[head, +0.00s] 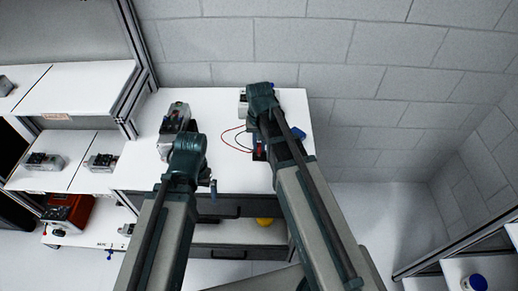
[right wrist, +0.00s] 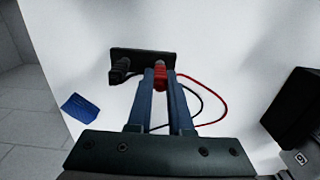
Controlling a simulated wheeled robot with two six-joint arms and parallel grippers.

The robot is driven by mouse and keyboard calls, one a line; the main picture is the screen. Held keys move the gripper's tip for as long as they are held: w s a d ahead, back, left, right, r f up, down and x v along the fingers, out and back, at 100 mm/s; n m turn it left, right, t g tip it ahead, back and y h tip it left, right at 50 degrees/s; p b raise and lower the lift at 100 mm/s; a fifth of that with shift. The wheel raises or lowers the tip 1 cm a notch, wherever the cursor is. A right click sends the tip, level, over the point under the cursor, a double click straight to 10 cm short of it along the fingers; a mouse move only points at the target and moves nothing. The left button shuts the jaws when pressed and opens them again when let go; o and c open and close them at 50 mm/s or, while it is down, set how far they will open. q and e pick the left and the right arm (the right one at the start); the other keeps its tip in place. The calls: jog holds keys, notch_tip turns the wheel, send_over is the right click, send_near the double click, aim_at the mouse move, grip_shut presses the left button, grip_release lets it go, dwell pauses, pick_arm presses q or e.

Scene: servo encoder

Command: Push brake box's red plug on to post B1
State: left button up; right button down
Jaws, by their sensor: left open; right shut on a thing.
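In the right wrist view my right gripper (right wrist: 160,80) is shut on the red plug (right wrist: 160,76), whose red lead loops off to the right. The plug is at the near edge of a small black block (right wrist: 142,57). A black plug (right wrist: 121,68) is at the left part of this block. I cannot tell whether the red plug is seated on a post, and no B1 label is legible. In the head view my right arm covers most of this area. My left gripper (head: 212,188) is open and empty at the bench's front edge, away from the plugs.
A grey device (head: 173,125) stands on the white bench (head: 212,112). A blue item (head: 298,134) lies at the right, also in the right wrist view (right wrist: 82,106). A dark box (right wrist: 297,105) stands at right there. A red lead (head: 229,140) lies left of my right arm.

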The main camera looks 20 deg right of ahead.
jog(key=shift+r+p, duration=2.15)
jog(key=shift+r, duration=0.15)
pick_arm(q)
notch_tip(320, 180, up, 5)
jog(key=shift+f, duration=0.2)
jog(key=shift+r, duration=0.1)
